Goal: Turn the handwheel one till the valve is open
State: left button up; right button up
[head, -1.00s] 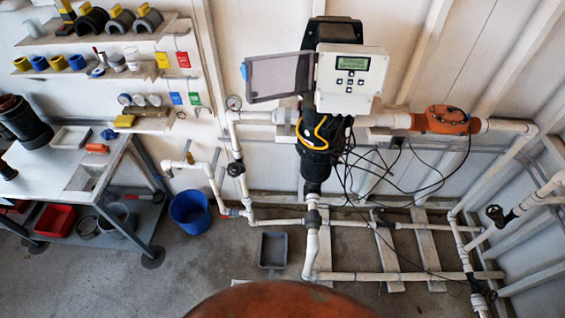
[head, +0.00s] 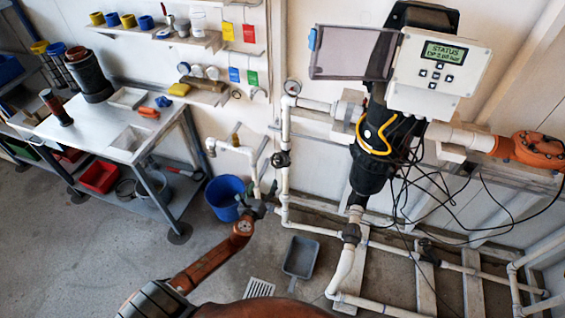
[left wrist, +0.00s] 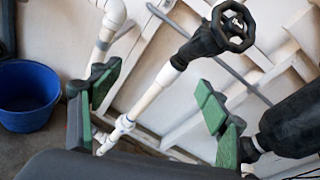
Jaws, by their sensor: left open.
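A black handwheel (head: 281,159) sits on the upright white pipe below the gauge. I cannot tell for sure that it is handwheel one. A black spoked handwheel also shows large at the upper right of the left wrist view (left wrist: 232,26), on a black valve body and white pipe. My left gripper (head: 260,196) is open and empty, below and left of that handwheel and apart from it. In the left wrist view its green-padded fingers (left wrist: 160,98) are spread, with the handwheel beyond them. My right gripper is not in view.
A blue bucket (head: 224,197) stands left of my left gripper. The black reactor body (head: 376,150), with loose cables and a control box (head: 440,62), is at the right. A workbench (head: 100,128) stands at the left. A grey dustpan (head: 300,256) lies on the floor.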

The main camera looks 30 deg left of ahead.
aim_at(278, 160)
pick_arm(q)
jog(key=w+d+r+m+t, duration=0.1)
jog(key=r, duration=0.2)
jog(key=w+d+r+m+t, duration=0.1)
jog(key=r+m, duration=0.1)
jog(key=r, duration=0.1)
jog(key=w+d+r+m+b, duration=0.1)
jog(key=r, duration=0.2)
jog(key=shift+w+d+m+t, duration=0.2)
jog(key=shift+m+t, duration=0.1)
jog(key=shift+t, duration=0.1)
jog(key=b+x, duration=0.1)
jog(key=x, duration=0.5)
jog(key=shift+w+r, duration=0.1)
jog(key=shift+w, duration=0.6)
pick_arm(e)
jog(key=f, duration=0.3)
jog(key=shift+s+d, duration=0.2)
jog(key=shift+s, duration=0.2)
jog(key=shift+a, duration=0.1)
pick_arm(q)
jog(key=shift+c, duration=0.2)
jog(key=c, duration=1.2)
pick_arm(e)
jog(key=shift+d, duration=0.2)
